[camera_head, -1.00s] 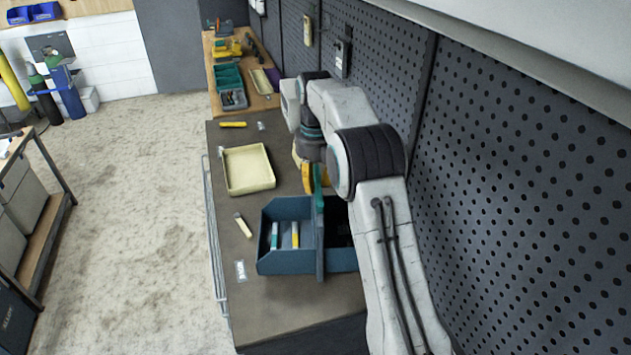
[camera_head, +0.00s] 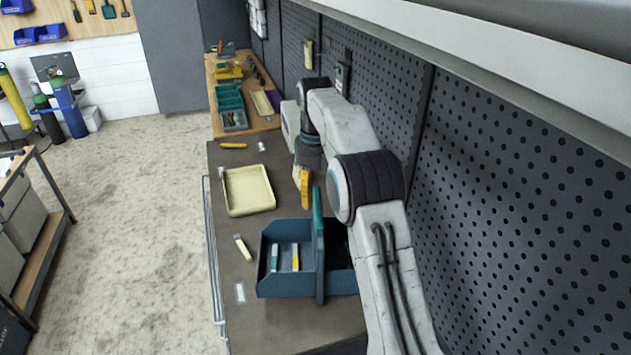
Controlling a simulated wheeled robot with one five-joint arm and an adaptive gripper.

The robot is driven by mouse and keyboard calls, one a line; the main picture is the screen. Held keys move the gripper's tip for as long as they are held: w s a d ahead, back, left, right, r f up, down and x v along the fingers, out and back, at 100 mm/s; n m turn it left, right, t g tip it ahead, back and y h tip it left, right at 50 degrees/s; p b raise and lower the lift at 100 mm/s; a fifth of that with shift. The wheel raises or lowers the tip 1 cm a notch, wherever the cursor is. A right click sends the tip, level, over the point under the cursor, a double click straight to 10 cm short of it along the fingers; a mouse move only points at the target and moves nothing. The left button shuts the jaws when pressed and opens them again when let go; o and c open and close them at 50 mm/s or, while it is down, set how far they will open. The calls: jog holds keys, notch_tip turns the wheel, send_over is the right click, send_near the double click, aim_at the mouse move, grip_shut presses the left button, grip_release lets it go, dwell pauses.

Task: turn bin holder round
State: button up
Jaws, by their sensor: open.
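The bin holder (camera_head: 285,284) is a blue-grey open box on the dark bench, with a tall divider between two compartments. The divider has a green upper part (camera_head: 318,212). The right compartment is dark and partly hidden by my arm. My gripper (camera_head: 304,189) hangs beyond the holder, close to the divider's green top, with a yellow-orange finger showing. It is open and appears apart from the holder. Its other finger is not clear.
A cream tray (camera_head: 248,210) lies beyond the holder to the left. A small yellow-and-white item (camera_head: 243,248) and a white card (camera_head: 240,293) lie left of it. A perforated wall (camera_head: 510,200) bounds the right. Open floor (camera_head: 130,220) lies left of the bench.

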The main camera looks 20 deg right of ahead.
jog(key=shift+r, duration=1.9)
jog(key=shift+c, duration=0.2)
